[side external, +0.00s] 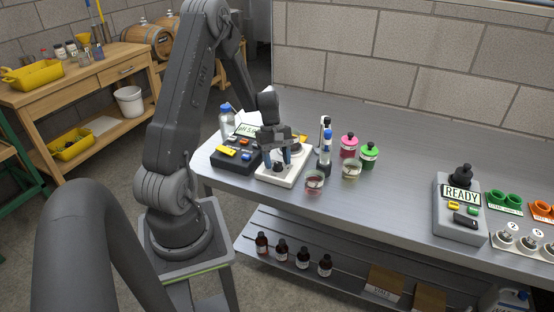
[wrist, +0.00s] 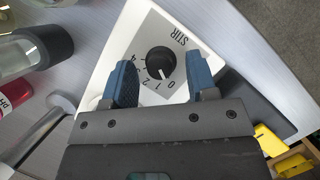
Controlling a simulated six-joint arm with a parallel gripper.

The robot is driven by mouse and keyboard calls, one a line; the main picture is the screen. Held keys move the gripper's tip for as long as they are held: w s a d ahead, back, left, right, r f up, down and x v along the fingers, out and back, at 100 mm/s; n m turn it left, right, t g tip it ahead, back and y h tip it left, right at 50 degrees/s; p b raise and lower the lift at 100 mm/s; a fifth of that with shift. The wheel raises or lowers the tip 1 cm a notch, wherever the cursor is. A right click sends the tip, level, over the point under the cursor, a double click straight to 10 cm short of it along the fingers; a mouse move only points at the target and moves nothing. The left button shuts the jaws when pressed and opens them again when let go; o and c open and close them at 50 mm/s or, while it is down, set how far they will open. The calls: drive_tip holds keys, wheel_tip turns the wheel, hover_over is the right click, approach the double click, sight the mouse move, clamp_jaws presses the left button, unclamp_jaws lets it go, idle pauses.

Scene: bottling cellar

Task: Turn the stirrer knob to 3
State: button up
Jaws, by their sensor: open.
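The stirrer (side external: 295,181) is a white box on the grey bench, below my gripper in the side view. Its black round knob (wrist: 160,62) shows in the wrist view, beside the word STIR and a printed number scale. A small pale mark on the knob faces the low end of the scale, near 0; the exact setting is too small to tell. My gripper (wrist: 160,66) is open, with one blue finger on each side of the knob. Gaps show between the fingers and the knob. In the side view my gripper (side external: 283,157) points down at the stirrer.
A dark meter box (side external: 235,160) with a display stands just left of the stirrer. Glass beakers (side external: 314,183) and pink (side external: 348,147) and green (side external: 369,156) bottles stand close on its right. A READY box (side external: 459,215) is further right.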

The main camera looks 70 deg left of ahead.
drive_tip(key=c, duration=0.9)
drive_tip(key=shift+m, duration=0.5)
drive_tip(key=m+g, duration=0.1)
drive_tip(key=m, duration=0.2)
drive_tip(key=shift+w+m+g, duration=0.2)
drive_tip(key=shift+m+g, duration=0.2)
drive_tip(key=m, duration=0.2)
drive_tip(key=m+g+y, duration=0.1)
drive_tip(key=m, duration=0.1)
drive_tip(key=shift+w+d+m+g, duration=0.1)
drive_tip(key=shift+m+g, duration=0.2)
drive_tip(key=m+y, duration=0.1)
drive_tip(key=m, duration=0.3)
drive_tip(key=shift+d+g+y, duration=0.15)
drive_tip(key=shift+g+y, duration=0.25)
drive_tip(key=shift+m+y, duration=0.7)
drive_tip(key=shift+m, duration=1.4)
